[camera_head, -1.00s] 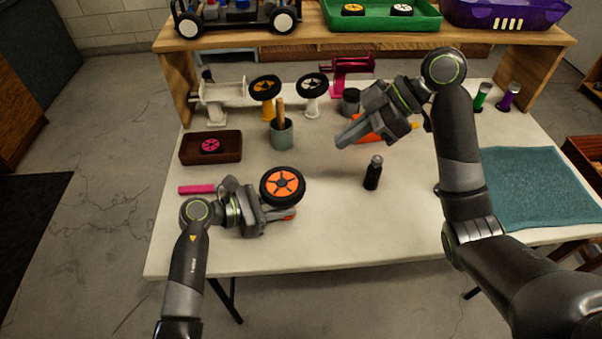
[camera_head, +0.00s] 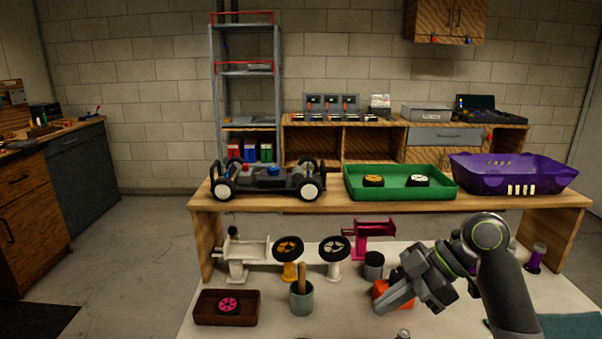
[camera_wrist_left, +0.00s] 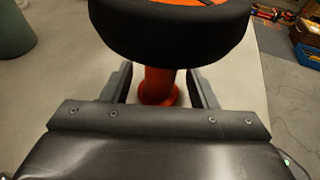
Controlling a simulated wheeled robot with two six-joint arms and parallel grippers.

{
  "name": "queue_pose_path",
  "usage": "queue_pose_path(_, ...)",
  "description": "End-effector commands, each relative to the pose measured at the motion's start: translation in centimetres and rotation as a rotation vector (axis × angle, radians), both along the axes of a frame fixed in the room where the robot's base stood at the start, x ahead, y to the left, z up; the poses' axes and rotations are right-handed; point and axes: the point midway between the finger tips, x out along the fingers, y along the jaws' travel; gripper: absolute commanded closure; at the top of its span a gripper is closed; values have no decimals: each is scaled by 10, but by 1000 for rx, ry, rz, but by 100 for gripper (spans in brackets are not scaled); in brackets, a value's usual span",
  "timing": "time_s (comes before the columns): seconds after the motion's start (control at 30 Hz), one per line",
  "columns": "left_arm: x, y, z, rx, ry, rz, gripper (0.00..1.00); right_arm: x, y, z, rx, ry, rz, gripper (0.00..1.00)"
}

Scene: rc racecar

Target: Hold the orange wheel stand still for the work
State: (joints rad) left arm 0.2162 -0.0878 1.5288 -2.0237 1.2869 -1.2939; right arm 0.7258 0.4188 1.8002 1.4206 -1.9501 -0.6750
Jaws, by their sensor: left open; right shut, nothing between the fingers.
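The orange wheel stand (camera_wrist_left: 157,88) shows in the left wrist view, its post upright between the fingers of my left gripper (camera_wrist_left: 158,96). A black-tyred wheel with an orange hub (camera_wrist_left: 175,38) sits on top of it. The left fingers stand on both sides of the post and are open, not clamped on it. The stand and left gripper are out of the head view.
A wooden shelf (camera_head: 330,203) spans the table's back, bearing a car chassis (camera_head: 265,182), a green tray (camera_head: 400,190) and a purple basket (camera_head: 512,175). Below stand a yellow wheel stand (camera_head: 289,270), a white one (camera_head: 334,268), a cup (camera_head: 301,298) and a brown tray (camera_head: 226,318).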

Motion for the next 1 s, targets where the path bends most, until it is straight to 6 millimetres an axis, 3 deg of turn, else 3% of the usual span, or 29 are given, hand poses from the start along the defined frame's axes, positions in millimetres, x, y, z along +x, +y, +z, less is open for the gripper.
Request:
queue_pose_path(0.27,-4,15,4,2,-1,2,47,0,0,0,0,0,0,100)
queue_pose_path(0.7,-28,93,29,4,0,1,47,0,0,0,0,0,0,100)
queue_pose_path(1.0,-34,110,35,1,0,0,47,0,0,0,0,0,0,100)
